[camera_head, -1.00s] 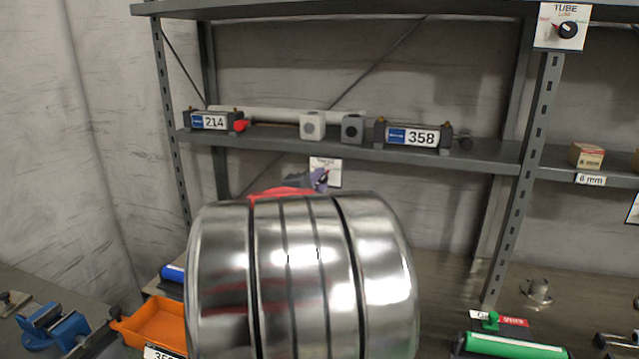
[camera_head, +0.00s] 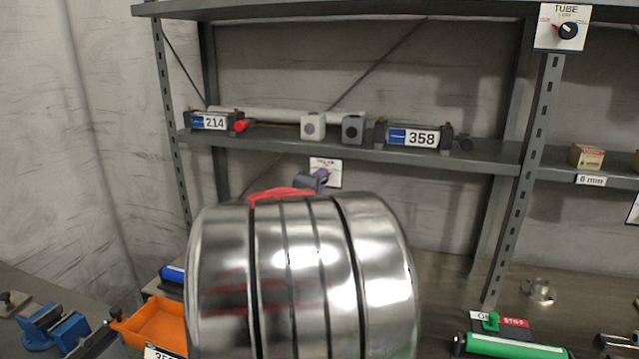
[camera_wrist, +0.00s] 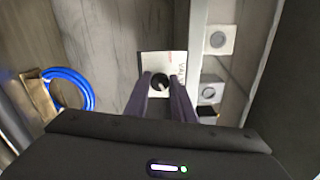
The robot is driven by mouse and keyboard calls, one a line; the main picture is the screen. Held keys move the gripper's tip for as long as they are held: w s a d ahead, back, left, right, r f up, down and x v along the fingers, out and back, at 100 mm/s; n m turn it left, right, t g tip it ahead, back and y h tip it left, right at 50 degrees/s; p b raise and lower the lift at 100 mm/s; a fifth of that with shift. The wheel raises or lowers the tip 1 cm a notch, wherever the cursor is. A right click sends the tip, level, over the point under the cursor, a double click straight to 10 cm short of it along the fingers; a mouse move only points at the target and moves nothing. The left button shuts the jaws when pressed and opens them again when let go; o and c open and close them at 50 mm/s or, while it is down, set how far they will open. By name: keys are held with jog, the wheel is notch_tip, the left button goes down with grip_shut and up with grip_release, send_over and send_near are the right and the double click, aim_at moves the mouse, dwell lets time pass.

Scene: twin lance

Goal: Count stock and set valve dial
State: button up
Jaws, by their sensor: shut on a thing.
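The valve dial is a black round knob (camera_wrist: 159,82) on a white card (camera_wrist: 158,60) with sideways lettering, in the middle of the wrist view. My gripper (camera_wrist: 161,79) has one finger on each side of the knob and is shut on it. The knob's pointer setting is too small to read. In the head view the card (camera_head: 334,167) hangs just below the middle shelf, and my gripper (camera_head: 318,178) covers part of it. On that shelf stand a unit marked 214 (camera_head: 209,122), a unit marked 358 (camera_head: 413,136) and two grey blocks (camera_head: 313,126) with round faces.
A second dial card marked TUBE (camera_head: 563,28) is on the right post. An orange tray (camera_head: 155,325), a blue vise (camera_head: 55,325) and a green roller (camera_head: 515,347) lie below. A blue hose coil (camera_wrist: 70,88) is left in the wrist view. My arm hides the lower middle.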

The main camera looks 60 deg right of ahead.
jog(key=shift+f, duration=0.35)
grip_shut()
jog(key=o, duration=0.8)
grip_release()
jog(key=shift+o, duration=1.3)
jog(key=shift+r, duration=0.2)
jog(key=s+a, duration=0.2)
jog(key=a, duration=1.1)
jog(key=shift+a, duration=0.35)
jog(key=shift+s, duration=0.1)
